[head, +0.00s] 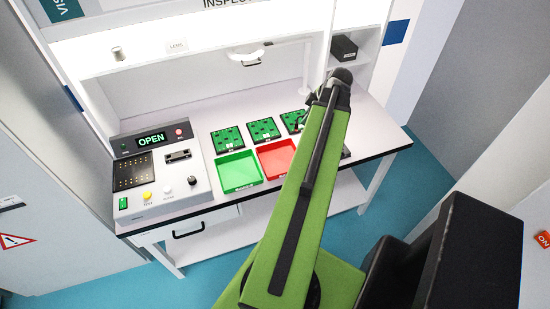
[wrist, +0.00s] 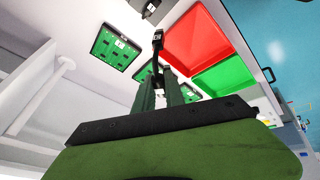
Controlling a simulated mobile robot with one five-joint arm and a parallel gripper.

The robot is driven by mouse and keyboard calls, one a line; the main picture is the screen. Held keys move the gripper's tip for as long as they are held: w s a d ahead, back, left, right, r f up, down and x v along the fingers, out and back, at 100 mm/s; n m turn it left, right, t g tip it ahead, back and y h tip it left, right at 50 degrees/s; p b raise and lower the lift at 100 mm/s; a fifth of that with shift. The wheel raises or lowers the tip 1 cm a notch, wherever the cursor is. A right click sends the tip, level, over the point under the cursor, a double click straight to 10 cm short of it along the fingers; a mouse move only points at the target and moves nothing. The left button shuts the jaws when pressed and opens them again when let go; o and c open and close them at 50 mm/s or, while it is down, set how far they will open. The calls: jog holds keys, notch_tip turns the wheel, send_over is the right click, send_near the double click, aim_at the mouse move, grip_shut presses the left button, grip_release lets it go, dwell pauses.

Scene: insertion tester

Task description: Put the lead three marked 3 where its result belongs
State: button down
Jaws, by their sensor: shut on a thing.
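In the wrist view my gripper (wrist: 160,88) is shut on a small dark piece with a white label (wrist: 157,46), probably the lead; its mark is too small to read. It is held above the bench, near the red tray (wrist: 190,38) and the green tray (wrist: 226,74). In the head view the green tray (head: 238,169) and red tray (head: 270,158) lie side by side, both apparently empty; their front labels are unreadable.
Several green boards, one at the left (head: 227,138), lie behind the trays. A black box (head: 344,47) stands on the shelf at the back right. A dark item (head: 346,152) shows partly beside my arm. The bench behind the boards is clear.

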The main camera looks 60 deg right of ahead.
jog(key=shift+w+a+f, duration=0.1)
jog(key=shift+a+f, duration=0.05)
jog(key=shift+a, duration=0.05)
jog(key=s+a+f+n+y+b, duration=0.3)
jog(key=s+a+n, duration=0.2)
jog(key=a+n, duration=0.15)
jog(key=shift+n+g, duration=0.3)
jog(key=shift+n, duration=0.15)
jog(key=w+f+b, duration=1.1)
jog(key=shift+w+a+f, duration=0.1)
jog(key=shift+a, duration=0.2)
jog(key=shift+r, duration=0.25)
jog(key=shift+f, duration=0.2)
jog(key=c, duration=1.4)
grip_release()
jog(key=shift+r, duration=0.15)
